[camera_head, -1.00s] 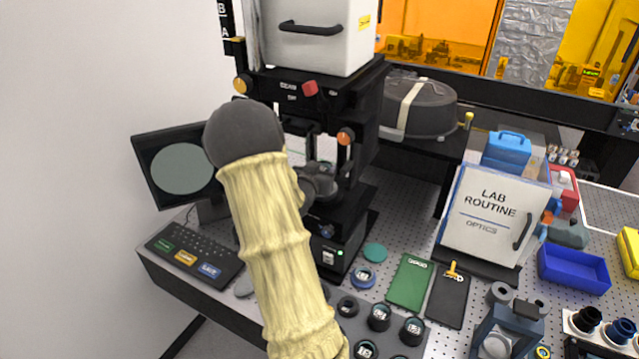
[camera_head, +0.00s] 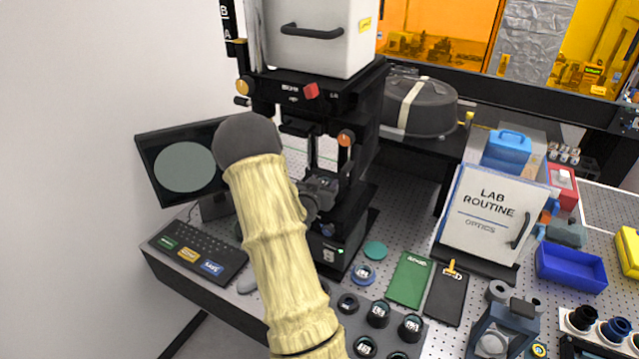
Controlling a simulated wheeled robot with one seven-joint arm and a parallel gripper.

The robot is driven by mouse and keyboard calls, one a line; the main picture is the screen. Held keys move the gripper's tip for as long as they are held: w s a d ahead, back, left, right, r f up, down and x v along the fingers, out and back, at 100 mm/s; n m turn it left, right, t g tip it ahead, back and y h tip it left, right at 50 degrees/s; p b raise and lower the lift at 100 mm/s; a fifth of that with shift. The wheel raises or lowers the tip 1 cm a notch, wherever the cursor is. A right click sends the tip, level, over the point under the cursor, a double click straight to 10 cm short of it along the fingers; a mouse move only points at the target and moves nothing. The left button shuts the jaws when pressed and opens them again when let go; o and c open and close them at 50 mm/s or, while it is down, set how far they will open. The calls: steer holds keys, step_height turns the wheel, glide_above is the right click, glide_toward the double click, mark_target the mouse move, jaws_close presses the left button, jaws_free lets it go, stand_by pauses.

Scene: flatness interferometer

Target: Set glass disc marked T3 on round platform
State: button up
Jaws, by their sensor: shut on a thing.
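My gripper (camera_head: 322,184) is partly visible beyond my pale-sleeved arm, inside the open bay of the black interferometer (camera_head: 362,140). It is shut on a small dark-rimmed piece that looks like a glass disc; its mark is too small to read. The round platform cannot be made out; my gripper and arm cover the lower bay. I cannot tell whether the held piece touches anything.
Several dark-rimmed discs (camera_head: 378,313) sit on a grey tray at the front. A monitor (camera_head: 184,168) and keyboard (camera_head: 199,254) are left. The bay's uprights flank my gripper closely.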

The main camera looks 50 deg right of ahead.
steer(key=shift+d, duration=0.1)
steer(key=shift+f, duration=0.25)
steer(key=o, duration=1)
steer(key=shift+r, duration=0.1)
steer(key=shift+w, duration=0.2)
steer(key=shift+r, duration=0.15)
steer(key=shift+a, duration=0.35)
steer(key=b+v, duration=0.1)
steer(key=v, duration=0.3)
steer(key=b+v, duration=0.1)
steer(key=v, duration=0.2)
steer(key=b+v, duration=0.2)
steer(key=v, duration=0.2)
steer(key=shift+s+a+r, duration=0.1)
steer(key=shift+s+a, duration=0.05)
steer(key=shift+s, duration=0.25)
